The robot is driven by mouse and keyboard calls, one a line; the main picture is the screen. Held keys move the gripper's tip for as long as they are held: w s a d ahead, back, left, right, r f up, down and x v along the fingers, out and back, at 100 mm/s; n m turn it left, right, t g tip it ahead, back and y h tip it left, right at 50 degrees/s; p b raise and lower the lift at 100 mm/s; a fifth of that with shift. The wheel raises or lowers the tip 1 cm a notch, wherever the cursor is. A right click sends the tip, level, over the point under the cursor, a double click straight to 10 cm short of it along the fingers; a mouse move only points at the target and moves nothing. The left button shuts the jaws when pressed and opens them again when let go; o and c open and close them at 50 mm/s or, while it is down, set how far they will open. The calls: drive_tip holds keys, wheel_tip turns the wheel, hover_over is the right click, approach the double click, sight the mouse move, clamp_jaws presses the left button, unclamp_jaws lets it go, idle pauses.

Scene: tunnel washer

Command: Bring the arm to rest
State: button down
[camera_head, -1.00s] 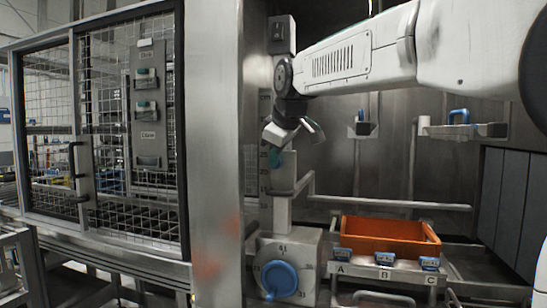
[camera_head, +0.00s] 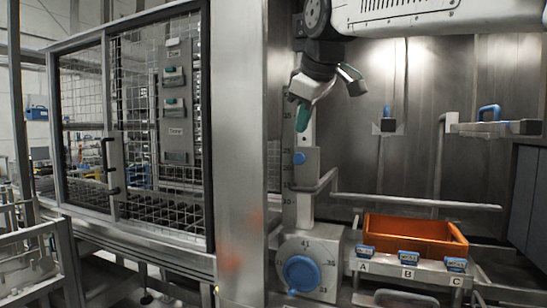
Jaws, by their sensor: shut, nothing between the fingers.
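My white arm (camera_head: 440,15) reaches across the top of the view, partly cut off by the frame's edge. My gripper (camera_head: 302,118) hangs down from its dark wrist, with teal fingertips pointing down. The fingers are shut with nothing between them. The fingertips appear in front of the upright scale post, a little above the small blue knob (camera_head: 299,158) on its grey slider. I cannot tell the depth gap between them.
An orange crate (camera_head: 415,228) sits at lower right behind labels A, B and C. A big blue dial (camera_head: 301,273) is below the post. A mesh cage (camera_head: 150,130) stands left of a steel pillar (camera_head: 240,150). Blue-handled brackets (camera_head: 490,113) line the back wall.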

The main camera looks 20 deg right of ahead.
drive_tip(key=s+d+f+m+g, duration=0.2)
drive_tip(key=s+f+m+g, duration=0.1)
drive_tip(key=s+f, duration=1.1)
drive_tip(key=s+d+f+m+g, duration=0.2)
drive_tip(key=s+f+m, duration=0.4)
drive_tip(key=s+f, duration=0.9)
wheel_tip(320, 180, down, 4)
drive_tip(key=shift+s+f+g, duration=0.1)
drive_tip(key=shift+s+g, duration=0.05)
drive_tip(key=shift+g, duration=0.45)
